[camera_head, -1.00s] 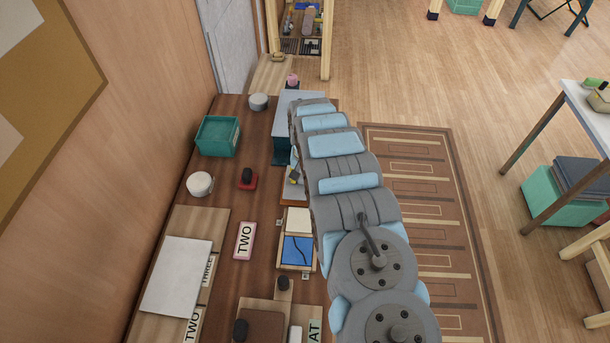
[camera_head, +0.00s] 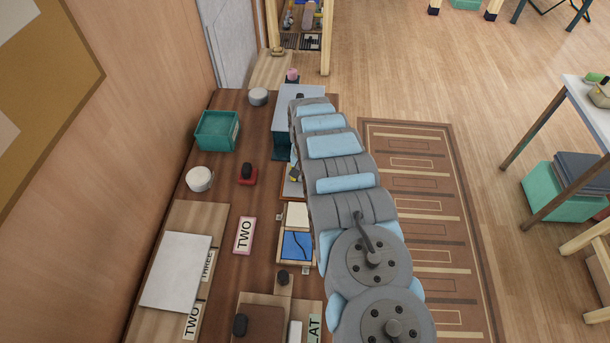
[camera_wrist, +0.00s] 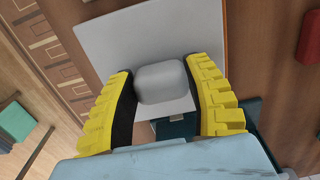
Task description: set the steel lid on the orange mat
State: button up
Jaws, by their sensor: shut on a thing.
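The steel lid (camera_wrist: 105,45) is a flat grey plate with a rounded grey block-like knob (camera_wrist: 160,82) in the wrist view. My gripper (camera_wrist: 165,85) has its yellow fingers closed on either side of this knob. The lid lies over the orange mat, whose thin orange edge (camera_wrist: 227,30) shows along the lid's right side. Most of the mat is hidden under the lid, and I cannot tell whether they touch. In the head view my arm hides most of the lid and gripper; an orange strip of the mat (camera_head: 289,199) shows left of the arm.
A red block with a black knob (camera_head: 247,176) lies to the left. A tray with a blue panel (camera_head: 297,245) sits nearer. A teal bin (camera_head: 216,131) and white round containers stand along the wall side.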

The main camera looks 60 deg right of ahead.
jog(key=shift+f, duration=0.3)
jog(key=o, duration=1.3)
jog(key=shift+r, duration=5.95)
